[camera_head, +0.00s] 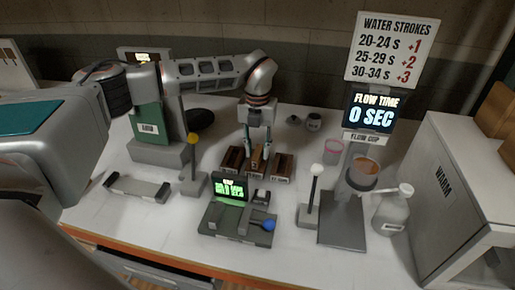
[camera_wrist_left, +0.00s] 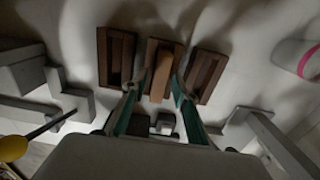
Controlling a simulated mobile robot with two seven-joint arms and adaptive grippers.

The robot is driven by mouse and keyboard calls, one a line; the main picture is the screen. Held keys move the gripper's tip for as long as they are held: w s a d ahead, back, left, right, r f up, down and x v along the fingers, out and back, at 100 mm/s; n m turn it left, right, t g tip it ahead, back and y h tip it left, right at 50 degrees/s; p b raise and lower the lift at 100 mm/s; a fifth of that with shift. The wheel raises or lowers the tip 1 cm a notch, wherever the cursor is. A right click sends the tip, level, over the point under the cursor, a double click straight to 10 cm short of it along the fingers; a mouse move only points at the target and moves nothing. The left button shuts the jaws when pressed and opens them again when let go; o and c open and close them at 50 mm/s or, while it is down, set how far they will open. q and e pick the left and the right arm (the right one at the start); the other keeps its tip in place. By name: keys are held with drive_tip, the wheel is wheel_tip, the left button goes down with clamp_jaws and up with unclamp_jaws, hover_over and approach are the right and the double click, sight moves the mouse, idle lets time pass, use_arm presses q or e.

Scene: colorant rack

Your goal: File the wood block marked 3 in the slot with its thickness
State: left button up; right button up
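Three brown wooden slot holders stand in a row on the table: left (camera_head: 232,160), middle (camera_head: 256,171) and right (camera_head: 283,168). A lighter wood block (camera_wrist_left: 161,75) is at the middle holder, lengthwise along it; it also shows between the fingers in the head view (camera_head: 258,153). I cannot read a mark on it, or tell how deep it sits. My left gripper (camera_head: 257,150) points down over the middle holder, its fingers apart on either side of the block. In the wrist view, gaps show beside the block at the fingertips (camera_wrist_left: 156,82). My right gripper is not in view.
A gauge with a green display (camera_head: 230,188) stands in front of the holders. A yellow-topped post (camera_head: 192,139) is left, a white-topped post (camera_head: 317,170) right. The flow cup (camera_head: 362,174), a bottle (camera_head: 393,210) and the WARM box (camera_head: 445,180) stand farther right.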

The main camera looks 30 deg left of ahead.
sight(257, 152)
use_arm(q)
drive_tip(key=shift+r, duration=0.1)
wheel_tip(257, 152, up, 12)
drive_tip(key=b, duration=0.1)
idle(0.6)
idle(0.5)
